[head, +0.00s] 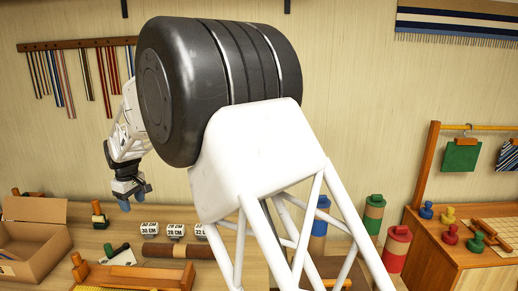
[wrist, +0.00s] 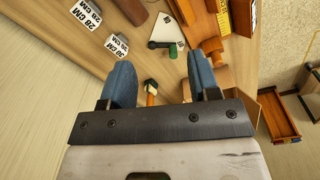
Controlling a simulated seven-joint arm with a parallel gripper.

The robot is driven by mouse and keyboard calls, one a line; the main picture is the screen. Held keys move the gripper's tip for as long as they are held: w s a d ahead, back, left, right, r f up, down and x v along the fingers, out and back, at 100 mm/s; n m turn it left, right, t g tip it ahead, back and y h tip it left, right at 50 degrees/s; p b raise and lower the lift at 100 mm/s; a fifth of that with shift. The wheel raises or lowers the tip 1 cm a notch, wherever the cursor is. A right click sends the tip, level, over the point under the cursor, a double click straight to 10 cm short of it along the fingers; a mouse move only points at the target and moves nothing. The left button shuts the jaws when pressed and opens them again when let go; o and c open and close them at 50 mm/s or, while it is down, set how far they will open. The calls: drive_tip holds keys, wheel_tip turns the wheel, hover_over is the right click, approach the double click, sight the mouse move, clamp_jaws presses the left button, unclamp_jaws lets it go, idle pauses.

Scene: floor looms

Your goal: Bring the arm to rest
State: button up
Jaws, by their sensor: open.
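My gripper (head: 132,194) is in the left part of the head view, above the back of the wooden table (head: 70,222). In the wrist view my gripper (wrist: 164,84) shows its two blue fingers spread apart. Nothing is between them in their grasp; the table and small objects show below and beyond. My large black joint and white lattice link cover the middle of the head view and hide part of the table.
An open cardboard box (head: 35,235) stands at the left. White size-marked blocks (head: 175,231) stand right of my gripper. Coloured spools (head: 396,248) stand farther right, beside a wooden stand (head: 432,165).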

drive_tip(key=s+d+r+m, duration=0.2)
drive_tip(key=s+d+r, duration=0.2)
drive_tip(key=d, duration=0.9)
drive_tip(key=s+d+r+m+t, duration=0.1)
drive_tip(key=s+d+r+m, duration=0.25)
drive_tip(key=d, duration=0.95)
drive_tip(key=s+d+r+m, duration=0.2)
drive_tip(key=s+d+r, duration=0.3)
drive_tip(key=d, duration=0.8)
drive_tip(key=s+d+f+m, duration=0.3)
drive_tip(key=s+d, duration=0.8)
drive_tip(key=s, duration=0.3)
drive_tip(key=s+d+f+m+t, duration=0.1)
drive_tip(key=s+d+f+m, duration=0.2)
drive_tip(key=s+d, duration=0.8)
drive_tip(key=s, duration=0.4)
drive_tip(key=shift+s+f+m, duration=0.15)
drive_tip(key=shift+f+m, duration=0.05)
drive_tip(key=shift+m, duration=0.15)
